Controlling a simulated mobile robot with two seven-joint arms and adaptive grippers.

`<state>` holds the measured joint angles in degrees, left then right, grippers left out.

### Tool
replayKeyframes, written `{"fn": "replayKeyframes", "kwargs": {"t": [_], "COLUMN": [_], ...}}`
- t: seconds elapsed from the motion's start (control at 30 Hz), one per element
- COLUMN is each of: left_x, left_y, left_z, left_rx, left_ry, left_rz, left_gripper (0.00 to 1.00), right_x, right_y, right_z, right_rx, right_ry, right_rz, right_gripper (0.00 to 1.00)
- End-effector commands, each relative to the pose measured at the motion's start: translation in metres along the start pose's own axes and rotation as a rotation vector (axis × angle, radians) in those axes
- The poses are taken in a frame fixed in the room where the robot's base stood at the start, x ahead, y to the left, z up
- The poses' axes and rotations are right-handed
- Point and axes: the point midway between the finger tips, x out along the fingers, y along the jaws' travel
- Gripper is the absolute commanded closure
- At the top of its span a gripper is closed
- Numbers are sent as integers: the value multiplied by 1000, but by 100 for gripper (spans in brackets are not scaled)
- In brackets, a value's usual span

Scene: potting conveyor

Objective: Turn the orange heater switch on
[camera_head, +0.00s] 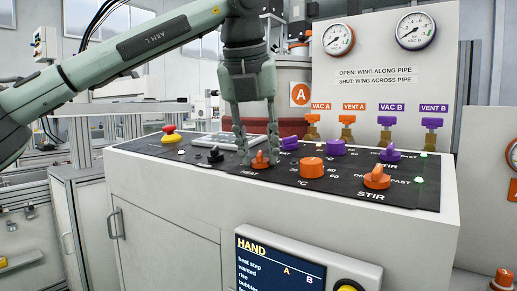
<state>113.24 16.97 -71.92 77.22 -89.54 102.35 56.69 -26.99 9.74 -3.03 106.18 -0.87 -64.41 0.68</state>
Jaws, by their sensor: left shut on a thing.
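The orange heater switch (260,161) sits on the black top of the control panel, with the word HEAT printed in front of it. My left gripper (258,154) reaches down from above, with one finger on each side of the switch. It is shut on the switch, and the fingers hide part of it. Which way the switch's wing points is hard to tell behind the fingers. My right gripper is not in the head view.
An orange temperature dial (312,168) and an orange stir switch (377,178) stand to the right. A purple switch (289,143) is close behind the gripper. A black knob (215,155) and a red emergency button (170,130) are to the left. Valves (347,130) line the upright panel behind.

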Motion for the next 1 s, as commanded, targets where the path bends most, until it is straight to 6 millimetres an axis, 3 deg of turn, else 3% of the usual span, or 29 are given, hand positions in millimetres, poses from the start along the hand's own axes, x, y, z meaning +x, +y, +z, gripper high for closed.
{"fn": "replayKeyframes", "kwargs": {"t": [0.33,0.53,0.8,1.0], "left_x": [-1,-2,-2,0], "left_y": [2,2,4,6], "left_z": [0,1,2,2], "left_rx": [105,259,507,682], "left_ry": [1,1,0,0], "left_rz": [-28,-68,-131,-176], "left_gripper": [99,99,99,99], "right_x": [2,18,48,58], "right_y": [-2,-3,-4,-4], "right_z": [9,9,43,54], "right_rx": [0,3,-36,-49], "right_ry": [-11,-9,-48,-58], "right_rz": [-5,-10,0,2], "right_gripper": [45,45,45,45]}}
